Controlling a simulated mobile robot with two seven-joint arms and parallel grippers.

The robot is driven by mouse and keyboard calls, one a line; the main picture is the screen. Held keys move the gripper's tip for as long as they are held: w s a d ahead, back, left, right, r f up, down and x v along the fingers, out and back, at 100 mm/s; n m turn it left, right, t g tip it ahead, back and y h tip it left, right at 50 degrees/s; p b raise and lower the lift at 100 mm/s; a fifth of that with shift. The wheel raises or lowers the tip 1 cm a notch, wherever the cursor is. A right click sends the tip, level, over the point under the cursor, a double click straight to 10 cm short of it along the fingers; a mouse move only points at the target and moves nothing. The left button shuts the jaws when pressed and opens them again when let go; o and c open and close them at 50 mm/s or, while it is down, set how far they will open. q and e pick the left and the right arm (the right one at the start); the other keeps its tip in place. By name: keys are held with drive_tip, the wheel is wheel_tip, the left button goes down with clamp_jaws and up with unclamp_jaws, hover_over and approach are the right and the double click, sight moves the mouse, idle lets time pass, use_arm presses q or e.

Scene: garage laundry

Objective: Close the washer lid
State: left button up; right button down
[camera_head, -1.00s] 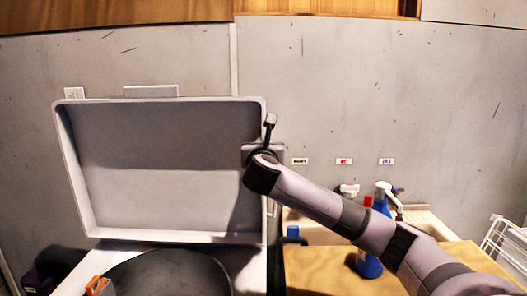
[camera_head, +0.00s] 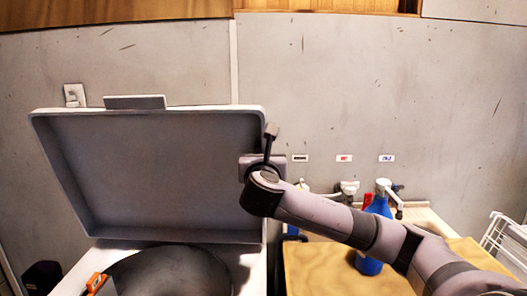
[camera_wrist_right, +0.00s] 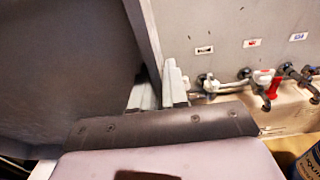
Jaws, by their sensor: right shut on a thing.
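The washer lid (camera_head: 160,165) is a large grey tray-like panel with a raised rim. It stands open, tilted forward a little over the washer's dark round tub (camera_head: 170,272). My right gripper (camera_wrist_right: 158,88) is at the lid's right edge and is shut on the lid's rim, one finger on each side. In the head view, its fingertips are mostly hidden behind my wrist. My left gripper is not in view.
An orange and grey piece (camera_head: 97,283) sits at the tub's left edge. Right of the washer are a wooden top (camera_head: 320,270), a blue spray bottle (camera_head: 369,264) and wall taps (camera_wrist_right: 265,78). A white wire rack (camera_head: 505,240) stands at the far right.

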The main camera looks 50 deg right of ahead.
drive_tip(key=s+a+f, duration=0.2)
drive_tip(key=s+a, duration=0.2)
drive_tip(key=shift+a+f, duration=0.15)
drive_tip(key=shift+a, duration=0.2)
idle(0.3)
drive_tip(key=shift+c, duration=1.7)
unclamp_jaws()
drive_tip(key=shift+s, duration=0.15)
drive_tip(key=shift+o, duration=0.3)
drive_tip(key=r+v, duration=0.2)
drive_tip(key=v, duration=0.6)
